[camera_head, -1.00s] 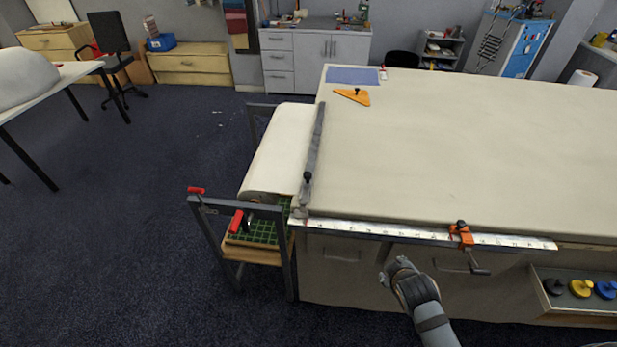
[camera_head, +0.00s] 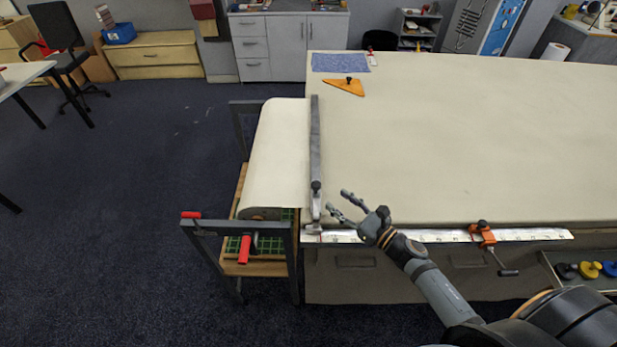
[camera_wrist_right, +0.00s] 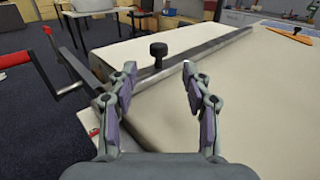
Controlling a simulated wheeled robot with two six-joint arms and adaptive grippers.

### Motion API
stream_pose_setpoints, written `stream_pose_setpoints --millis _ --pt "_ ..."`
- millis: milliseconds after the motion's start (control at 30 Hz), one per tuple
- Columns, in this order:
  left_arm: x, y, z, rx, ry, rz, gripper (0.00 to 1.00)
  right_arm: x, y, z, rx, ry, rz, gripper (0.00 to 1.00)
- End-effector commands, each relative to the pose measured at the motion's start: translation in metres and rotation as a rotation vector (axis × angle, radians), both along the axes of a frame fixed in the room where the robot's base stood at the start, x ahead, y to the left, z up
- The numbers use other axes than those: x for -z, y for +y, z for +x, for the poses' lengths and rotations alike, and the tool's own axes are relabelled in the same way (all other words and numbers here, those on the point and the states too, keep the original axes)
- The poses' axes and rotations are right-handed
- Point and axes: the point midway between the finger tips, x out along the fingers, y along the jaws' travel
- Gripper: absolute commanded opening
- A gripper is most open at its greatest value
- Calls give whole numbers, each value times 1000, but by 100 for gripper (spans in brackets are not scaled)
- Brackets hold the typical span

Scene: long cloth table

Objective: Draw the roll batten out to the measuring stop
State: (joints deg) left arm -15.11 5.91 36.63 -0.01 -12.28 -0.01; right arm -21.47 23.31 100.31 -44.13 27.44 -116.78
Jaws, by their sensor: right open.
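The roll batten (camera_head: 315,145) is a long grey bar across the left end of the cloth table, with a black knob (camera_head: 316,187) at its near end. The batten also shows in the right wrist view (camera_wrist_right: 205,50), its knob (camera_wrist_right: 158,52) beyond and between the fingers. The measuring stop (camera_head: 483,235) is an orange clamp on the white ruler (camera_head: 420,236) along the table's front edge. My right gripper (camera_head: 337,203) is open and empty, just right of the knob and apart from it. In the right wrist view my right gripper (camera_wrist_right: 158,80) has its fingers spread. My left gripper is not in view.
A cloth roll (camera_head: 275,150) lies on a cart with a dark frame and red handles (camera_head: 245,248) at the table's left end. An orange triangle (camera_head: 345,87) and a blue cloth (camera_head: 340,62) lie at the far left. The table's middle is clear.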

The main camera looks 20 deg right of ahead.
Motion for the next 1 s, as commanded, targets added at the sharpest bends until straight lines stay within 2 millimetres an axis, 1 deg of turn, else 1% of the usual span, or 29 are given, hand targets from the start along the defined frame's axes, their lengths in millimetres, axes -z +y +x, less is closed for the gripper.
stream_pose_setpoints --millis 33,67,100,200,233,267,333,367,400,500,567,667,867,933,1000 --pt "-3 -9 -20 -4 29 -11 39 -5 3 7 3 -3 4 49" --pt "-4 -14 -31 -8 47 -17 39 -6 5 11 4 -4 5 49" --pt "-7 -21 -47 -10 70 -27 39 -7 9 18 5 -3 7 49" --pt "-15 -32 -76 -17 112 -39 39 -9 20 38 5 -4 10 49" --pt "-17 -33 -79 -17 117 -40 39 -8 24 43 4 -2 10 49" --pt "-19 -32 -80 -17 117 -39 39 -8 27 49 3 -2 9 49" --pt "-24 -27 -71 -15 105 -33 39 -7 34 62 4 -2 9 49" --pt "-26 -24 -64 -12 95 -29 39 -6 37 66 3 0 10 49" --pt "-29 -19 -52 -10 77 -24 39 -5 40 72 3 0 8 49" --pt "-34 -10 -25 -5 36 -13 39 -3 45 82 3 1 8 49" --pt "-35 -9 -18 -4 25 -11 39 -3 47 86 2 -1 7 49" --pt "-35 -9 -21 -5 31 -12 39 -1 49 88 2 1 6 49" --pt "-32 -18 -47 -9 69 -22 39 -1 49 88 2 1 6 49" --pt "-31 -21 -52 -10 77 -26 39 -1 49 88 2 1 6 41" --pt "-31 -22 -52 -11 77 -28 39 -1 49 88 2 1 6 32"
